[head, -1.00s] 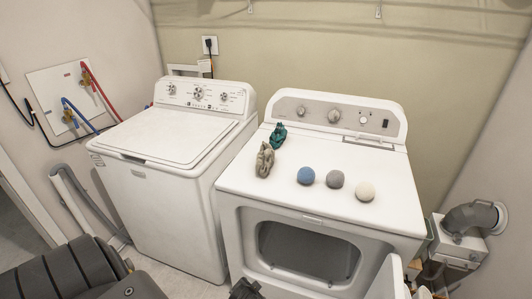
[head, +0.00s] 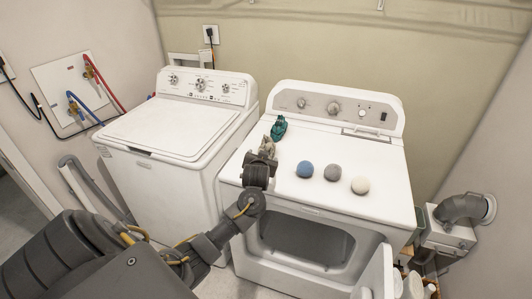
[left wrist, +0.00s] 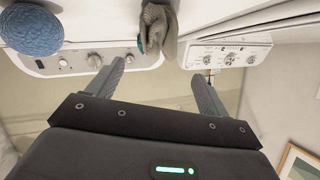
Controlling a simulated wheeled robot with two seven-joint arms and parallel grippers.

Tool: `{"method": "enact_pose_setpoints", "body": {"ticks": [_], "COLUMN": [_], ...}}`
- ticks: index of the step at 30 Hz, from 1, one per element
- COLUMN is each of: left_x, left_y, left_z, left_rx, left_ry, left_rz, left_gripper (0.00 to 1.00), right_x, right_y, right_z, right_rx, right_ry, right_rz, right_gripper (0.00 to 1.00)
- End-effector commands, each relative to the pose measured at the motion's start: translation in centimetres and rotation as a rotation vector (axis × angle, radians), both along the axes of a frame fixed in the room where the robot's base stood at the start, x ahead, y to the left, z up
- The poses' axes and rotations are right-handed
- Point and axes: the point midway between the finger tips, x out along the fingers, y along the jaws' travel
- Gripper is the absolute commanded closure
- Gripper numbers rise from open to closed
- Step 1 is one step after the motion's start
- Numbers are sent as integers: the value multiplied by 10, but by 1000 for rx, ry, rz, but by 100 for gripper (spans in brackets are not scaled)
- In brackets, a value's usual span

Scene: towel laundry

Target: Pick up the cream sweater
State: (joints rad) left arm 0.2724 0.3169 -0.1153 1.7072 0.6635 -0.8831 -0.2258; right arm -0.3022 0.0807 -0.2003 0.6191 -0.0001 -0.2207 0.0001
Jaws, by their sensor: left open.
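The cream sweater (head: 267,146) shows as a small grey-beige crumpled cloth on the left front part of the dryer top. A teal cloth (head: 278,128) lies just behind it. My left gripper (head: 262,160) is at the dryer's front left, in front of the sweater, and hides its lower part. In the left wrist view the sweater (left wrist: 160,28) hangs at the top of the upside-down picture, beyond the open fingers (left wrist: 158,72) and apart from them. A bit of teal shows beside it. My right gripper is out of view.
A blue ball (head: 305,170), a grey ball (head: 332,173) and a white ball (head: 360,185) sit right of the sweater on the dryer (head: 395,205). The washer (head: 175,130) stands to the left. The dryer door (head: 377,270) is open in front.

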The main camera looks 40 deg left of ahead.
Motion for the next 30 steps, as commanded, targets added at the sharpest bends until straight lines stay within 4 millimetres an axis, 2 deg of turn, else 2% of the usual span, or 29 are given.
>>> {"method": "enact_pose_setpoints", "body": {"ticks": [4,14,19,24,30], "left_x": [15,26,45,58,62], "left_y": [10,16,26,34,37], "left_z": [-7,-10,-15,-24,-27], "left_rx": [2,0,0,-1,-1], "left_ry": [2,2,4,2,0], "left_rz": [0,1,0,-1,-2], "left_gripper": [21,21,21,21,21], "right_x": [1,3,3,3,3], "right_y": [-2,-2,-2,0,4], "right_z": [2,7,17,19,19], "right_rx": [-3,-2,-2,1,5], "right_ry": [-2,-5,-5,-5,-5], "right_rz": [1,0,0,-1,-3], "right_gripper": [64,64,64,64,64]}}
